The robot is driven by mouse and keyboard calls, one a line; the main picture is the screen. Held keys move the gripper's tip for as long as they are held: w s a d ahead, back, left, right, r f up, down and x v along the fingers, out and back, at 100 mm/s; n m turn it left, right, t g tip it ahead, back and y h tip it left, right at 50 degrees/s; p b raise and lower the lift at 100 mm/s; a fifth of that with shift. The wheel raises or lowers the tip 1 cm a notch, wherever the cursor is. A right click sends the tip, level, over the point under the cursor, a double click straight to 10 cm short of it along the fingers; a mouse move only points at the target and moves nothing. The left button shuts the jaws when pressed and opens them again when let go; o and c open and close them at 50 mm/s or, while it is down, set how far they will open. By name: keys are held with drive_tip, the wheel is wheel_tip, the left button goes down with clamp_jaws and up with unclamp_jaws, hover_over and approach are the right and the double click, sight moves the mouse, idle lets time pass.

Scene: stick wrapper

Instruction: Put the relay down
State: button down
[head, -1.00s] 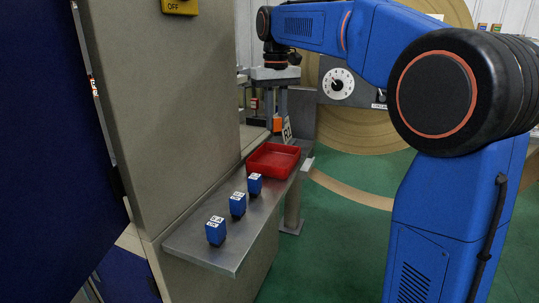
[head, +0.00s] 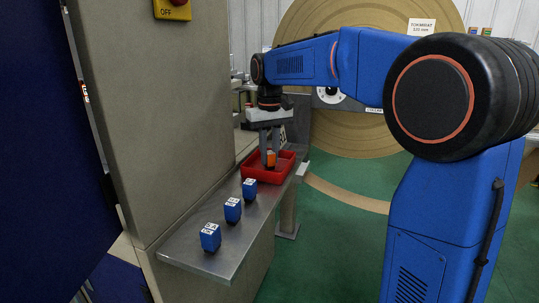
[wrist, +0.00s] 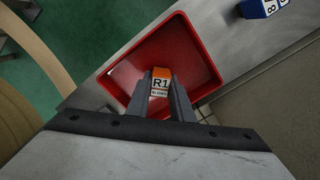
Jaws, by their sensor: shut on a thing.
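The relay (head: 271,159) is a small orange block with a white label reading R1, which shows in the wrist view (wrist: 160,84). My gripper (head: 269,163) points down and is shut on the relay, with a finger on each side of it, as the wrist view (wrist: 162,92) also shows. The relay is over or within the red tray (head: 252,172), inside its rim as seen from the wrist (wrist: 203,48). I cannot tell whether its underside touches the tray floor. Nothing else shows in the tray.
Three blue blocks with white labels, a near one (head: 210,237), a middle one (head: 233,210) and a far one (head: 249,189), stand in a row on the metal shelf (head: 190,250) before the tray. A beige cabinet wall (head: 150,120) borders the shelf on the left.

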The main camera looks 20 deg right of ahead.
sight(269, 152)
drive_tip(key=c, duration=1.6)
unclamp_jaws()
drive_tip(key=shift+o, duration=0.2)
drive_tip(key=shift+r, duration=0.1)
wheel_tip(269, 152, up, 12)
drive_tip(key=s+d+f+m+t, duration=0.1)
drive_tip(key=s+d+f, duration=0.25)
drive_tip(key=s, duration=0.55)
drive_tip(key=s+d+f+t, duration=0.1)
drive_tip(key=s+d+f, duration=0.1)
drive_tip(key=s+f, duration=0.5)
drive_tip(key=s+d+f+t, duration=0.2)
drive_tip(key=s+f, duration=1.3)
drive_tip(key=s, duration=0.3)
drive_tip(key=shift+d+m+t, duration=0.25)
drive_tip(key=shift+m+t, duration=0.15)
